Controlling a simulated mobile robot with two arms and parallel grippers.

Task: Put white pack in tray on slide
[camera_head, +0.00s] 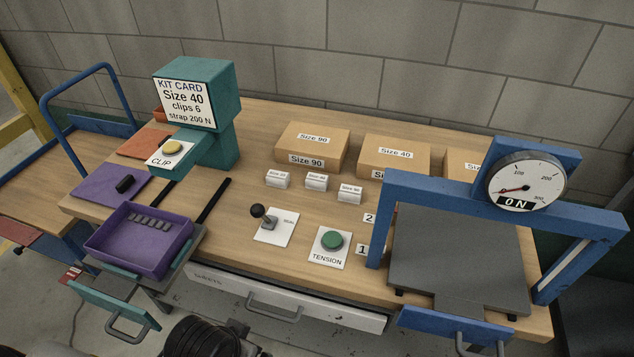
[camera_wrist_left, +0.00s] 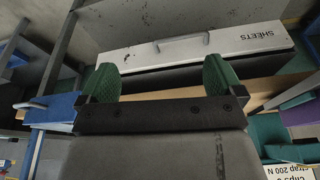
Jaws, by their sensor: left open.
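Three small white packs stand in a row mid-table: a left one (camera_head: 278,180), a middle one (camera_head: 316,182) and a right one (camera_head: 349,194). Their labels are small; the middle seems to read Size 40. The purple tray (camera_head: 102,243) sits at the table's front left on a dark slide (camera_head: 213,200), with several small grey clips (camera_head: 152,222) inside. My left gripper (camera_wrist_left: 162,78) shows in the left wrist view with its two green fingertips wide apart and nothing between them, facing the drawer front. My right gripper is not seen.
Size-labelled cardboard boxes (camera_head: 312,147) stand at the back. A lever (camera_head: 262,215) and a green TENSION button (camera_head: 331,241) lie between packs and front edge. A blue frame with a gauge (camera_head: 525,182) stands right. A teal kit-card post (camera_head: 205,95) rises behind the tray.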

